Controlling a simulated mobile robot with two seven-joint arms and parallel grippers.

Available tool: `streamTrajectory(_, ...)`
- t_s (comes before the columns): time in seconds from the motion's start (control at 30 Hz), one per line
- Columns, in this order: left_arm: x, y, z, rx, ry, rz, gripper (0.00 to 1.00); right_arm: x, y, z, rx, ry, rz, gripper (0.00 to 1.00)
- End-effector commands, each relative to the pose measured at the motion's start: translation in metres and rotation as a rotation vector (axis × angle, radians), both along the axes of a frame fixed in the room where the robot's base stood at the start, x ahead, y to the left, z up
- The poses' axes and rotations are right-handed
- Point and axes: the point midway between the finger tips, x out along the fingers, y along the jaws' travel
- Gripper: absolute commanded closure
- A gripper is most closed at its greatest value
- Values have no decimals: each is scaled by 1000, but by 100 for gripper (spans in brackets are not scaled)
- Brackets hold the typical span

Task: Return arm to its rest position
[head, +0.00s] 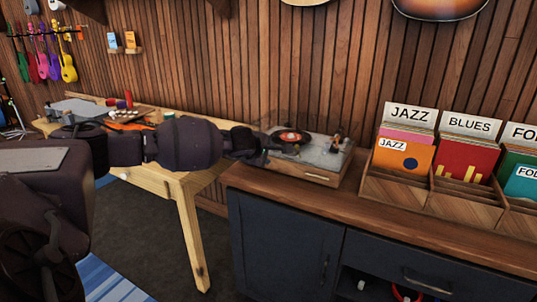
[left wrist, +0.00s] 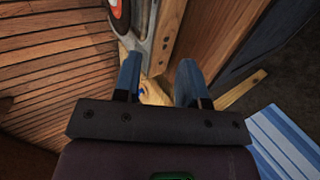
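My left arm reaches across the head view from the left. Its dark gripper (head: 262,152) is at the left front of the record player (head: 309,175); whether they touch cannot be told. In the left wrist view the two fingers (left wrist: 159,70) are apart, with nothing held between them. A corner of the record player shows beyond the left finger in that view (left wrist: 143,35). An orange-labelled record (head: 292,137) lies on the player. My right gripper is not in view.
A wooden workbench (head: 190,232) with tools stands behind my left arm. A dark cabinet (head: 283,245) carries the player and crates of records (head: 386,188). A blue striped rug (head: 105,280) lies on the floor. Ukuleles (head: 67,66) hang at the back left.

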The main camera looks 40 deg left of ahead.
Motion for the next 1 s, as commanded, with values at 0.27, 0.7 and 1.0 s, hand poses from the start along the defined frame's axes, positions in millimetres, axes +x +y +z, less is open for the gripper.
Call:
streamTrajectory(0.27, -12, -3, 11, 1, -3, 0, 62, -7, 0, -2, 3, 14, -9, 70)
streamTrajectory(0.7, -12, -3, 11, 1, -4, 0, 62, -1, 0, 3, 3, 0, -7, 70)
streamTrajectory(1.0, -8, -20, 12, -164, -42, -8, 62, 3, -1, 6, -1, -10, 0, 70)
